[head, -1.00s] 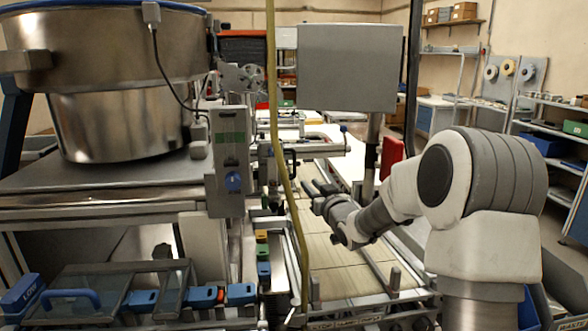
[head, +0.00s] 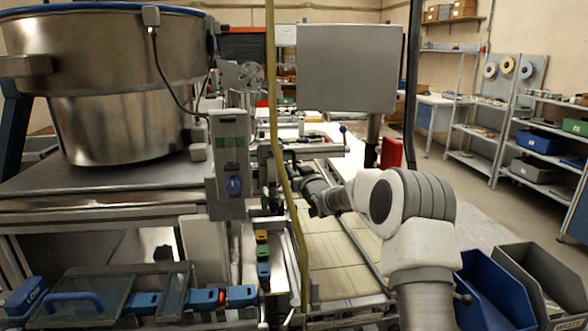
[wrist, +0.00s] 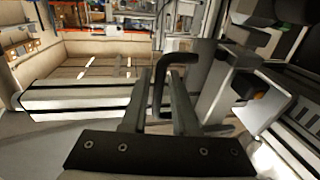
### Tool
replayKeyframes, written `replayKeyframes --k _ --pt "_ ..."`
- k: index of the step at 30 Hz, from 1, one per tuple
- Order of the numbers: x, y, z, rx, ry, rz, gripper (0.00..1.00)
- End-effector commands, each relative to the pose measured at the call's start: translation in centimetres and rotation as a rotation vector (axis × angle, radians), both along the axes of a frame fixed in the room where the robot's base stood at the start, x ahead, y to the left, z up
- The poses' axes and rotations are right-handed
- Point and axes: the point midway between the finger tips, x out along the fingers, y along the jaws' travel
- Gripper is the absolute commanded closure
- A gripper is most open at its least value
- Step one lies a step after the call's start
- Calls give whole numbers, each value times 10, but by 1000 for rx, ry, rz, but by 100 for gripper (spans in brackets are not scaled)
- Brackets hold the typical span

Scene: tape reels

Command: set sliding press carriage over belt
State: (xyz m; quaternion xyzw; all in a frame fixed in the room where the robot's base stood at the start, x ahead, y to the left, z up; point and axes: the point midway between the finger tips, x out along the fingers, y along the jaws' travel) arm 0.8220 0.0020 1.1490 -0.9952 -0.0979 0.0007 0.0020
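In the wrist view my gripper (wrist: 162,82) is open, its two fingers on either side of one leg of a black U-shaped handle (wrist: 178,57). A gap seems to remain between the fingers and the leg, but contact is hard to judge. The handle stands beside a pale metal block (wrist: 215,85), which seems part of the press carriage. In the head view my gripper (head: 292,174) is small and dark, close to the carriage's horizontal rail (head: 318,150). The handle cannot be made out there. The pale belt (head: 340,262) runs below and in front of the gripper.
A yellow hose (head: 279,160) hangs in front of the belt's left side. A control box (head: 230,160) and a large metal bowl (head: 110,85) stand left. A grey panel (head: 348,68) is above the rail. Blue (head: 490,290) and grey bins lie at lower right.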

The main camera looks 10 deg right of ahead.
Motion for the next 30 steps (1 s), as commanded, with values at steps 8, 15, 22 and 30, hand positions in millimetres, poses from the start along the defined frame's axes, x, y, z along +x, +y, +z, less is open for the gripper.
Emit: replayKeyframes --k 8,15,22,30 --pt "3 1 1 0 -1 0 73" --pt "3 0 0 0 -1 0 100" --pt "3 0 0 0 -1 0 100" --pt "3 0 0 0 -1 0 100"
